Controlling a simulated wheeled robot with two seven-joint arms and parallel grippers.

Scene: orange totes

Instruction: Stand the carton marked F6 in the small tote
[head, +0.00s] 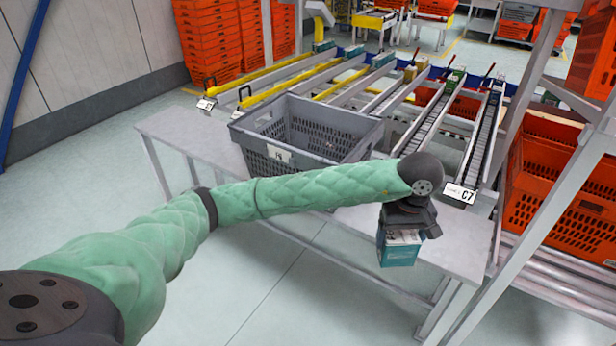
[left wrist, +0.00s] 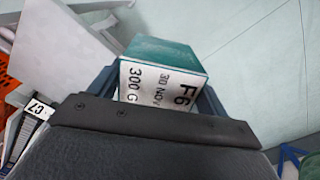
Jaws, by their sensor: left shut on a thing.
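The carton marked F6 (head: 398,253) is teal with a white label. In the left wrist view the carton (left wrist: 160,85) shows "F6", "30 NOV" and "300 G". My left gripper (head: 405,232) is shut on it from above and holds it near the front edge of the table at the right. The grey small tote (head: 345,150) stands on the table to the left of the gripper, with a white label on its front. Its visible inside looks empty, and my left arm passes in front of its lower part. My right gripper is not in view.
A grey table (head: 190,135) carries the tote. Behind it are sloping conveyor lanes (head: 425,120), one tagged C7 (head: 460,193). Orange totes (head: 565,200) stand in a rack at the right, beside a grey frame post (head: 545,190). More orange totes (head: 208,45) are stacked at the back.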

